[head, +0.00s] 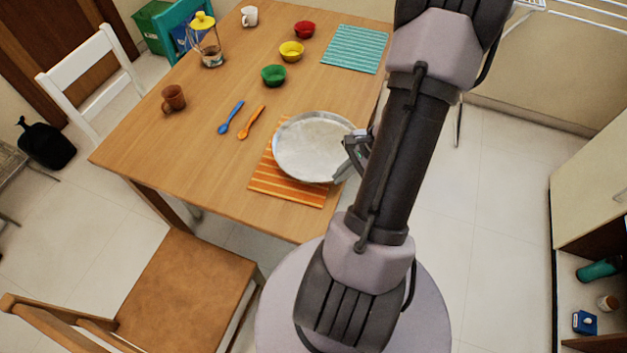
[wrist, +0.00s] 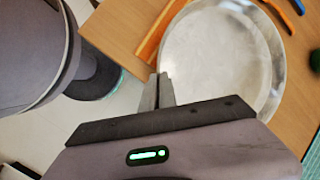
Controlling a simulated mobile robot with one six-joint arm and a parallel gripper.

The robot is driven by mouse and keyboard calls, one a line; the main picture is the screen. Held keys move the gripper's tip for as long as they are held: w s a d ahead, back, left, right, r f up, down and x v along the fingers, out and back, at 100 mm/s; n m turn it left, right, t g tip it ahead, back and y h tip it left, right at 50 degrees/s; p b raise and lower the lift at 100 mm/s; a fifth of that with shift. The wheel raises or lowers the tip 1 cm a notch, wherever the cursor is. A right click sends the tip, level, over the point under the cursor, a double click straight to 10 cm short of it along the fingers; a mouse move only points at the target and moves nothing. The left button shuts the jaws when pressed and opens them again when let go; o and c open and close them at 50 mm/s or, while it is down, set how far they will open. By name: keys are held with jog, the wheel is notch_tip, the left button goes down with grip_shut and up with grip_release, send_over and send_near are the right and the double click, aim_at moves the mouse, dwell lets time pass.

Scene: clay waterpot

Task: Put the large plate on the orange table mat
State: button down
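The large plate (head: 312,147) is round, shallow and silver-grey. In the head view it covers the upper part of the orange striped table mat (head: 285,190) and reaches past its top and right edges. I cannot tell whether it rests on the mat or is just above it. My gripper (head: 353,150) is at the plate's right rim. In the wrist view, the fingers (wrist: 157,92) are close together at the near rim of the plate (wrist: 215,55), apparently pinching it. A strip of the mat (wrist: 158,32) shows beyond the plate.
A blue spoon (head: 231,117) and an orange spoon (head: 251,123) lie left of the plate. Green (head: 273,75), yellow (head: 291,51) and red (head: 304,29) bowls, a brown cup (head: 173,98) and a teal mat (head: 354,49) are farther back. A brown-seated chair (head: 185,288) stands at the front left.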

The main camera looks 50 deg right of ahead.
aim_at(322, 180)
jog(key=w, duration=0.1)
jog(key=w+a, duration=0.1)
jog(key=w, duration=0.1)
jog(key=w+a+b, duration=0.1)
jog(key=shift+w+a+f, duration=0.2)
jog(key=shift+w+f, duration=0.05)
jog(key=shift+f, duration=0.15)
notch_tip(322, 180, down, 4)
jog(key=shift+r+b, duration=0.25)
jog(key=shift+b, duration=0.85)
jog(key=shift+r, duration=0.2)
jog(key=shift+f, duration=0.15)
jog(key=c, duration=1.7)
grip_release()
